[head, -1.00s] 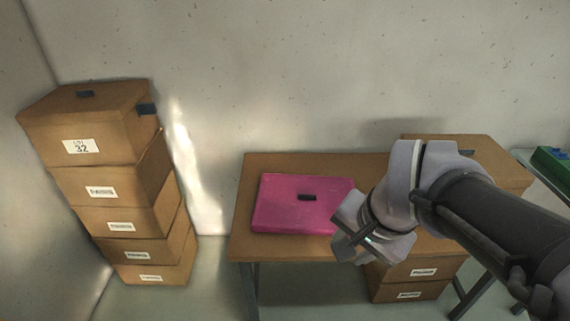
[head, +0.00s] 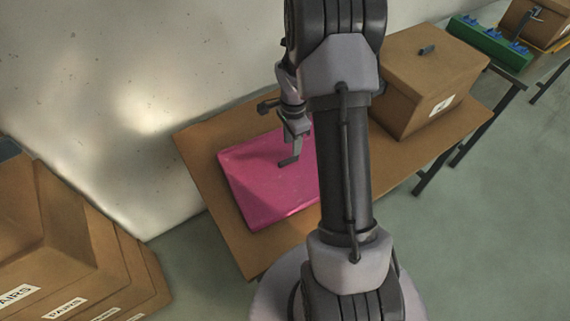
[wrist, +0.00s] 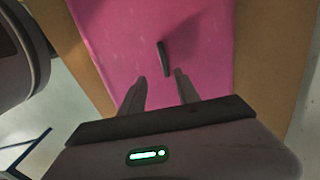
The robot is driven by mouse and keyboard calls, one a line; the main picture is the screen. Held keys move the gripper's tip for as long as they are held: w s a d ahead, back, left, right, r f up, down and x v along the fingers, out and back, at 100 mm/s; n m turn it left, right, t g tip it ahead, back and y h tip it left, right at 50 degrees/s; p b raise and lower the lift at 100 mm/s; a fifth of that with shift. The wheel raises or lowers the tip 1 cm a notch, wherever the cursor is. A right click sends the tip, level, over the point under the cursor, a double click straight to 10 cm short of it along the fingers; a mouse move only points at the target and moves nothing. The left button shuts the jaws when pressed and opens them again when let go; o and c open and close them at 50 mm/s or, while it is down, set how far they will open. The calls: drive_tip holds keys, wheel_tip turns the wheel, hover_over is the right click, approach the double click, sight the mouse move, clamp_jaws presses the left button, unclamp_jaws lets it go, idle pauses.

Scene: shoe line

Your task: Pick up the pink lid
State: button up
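The pink lid (head: 268,185) lies flat on the brown table (head: 197,150), its right part hidden behind my arm in the head view. In the wrist view the pink lid (wrist: 115,40) fills the upper middle, with its small dark handle (wrist: 163,58) standing up from it. My gripper (wrist: 160,80) is open, its two fingers apart, with the handle just beyond the fingertips and roughly between their lines. I cannot tell the exact height of the fingertips above the lid.
A closed cardboard box (head: 430,75) stands on the table right of the lid. A green case (head: 490,42) with blue parts sits on another surface at the back right. Stacked boxes (head: 60,250) stand at the left. The wall is close behind the table.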

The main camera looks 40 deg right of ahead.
sight(289, 159)
drive_tip(key=f+b, duration=0.1)
drive_tip(key=f, duration=0.2)
drive_tip(key=f+b, duration=0.1)
drive_tip(key=f, duration=0.2)
drive_tip(key=w+f+b, duration=0.1)
drive_tip(key=f, duration=0.1)
drive_tip(key=shift+a+f, duration=0.25)
drive_tip(key=shift+f, duration=0.15)
drive_tip(key=shift+r, duration=0.2)
drive_tip(key=shift+c, duration=0.7)
clamp_jaws()
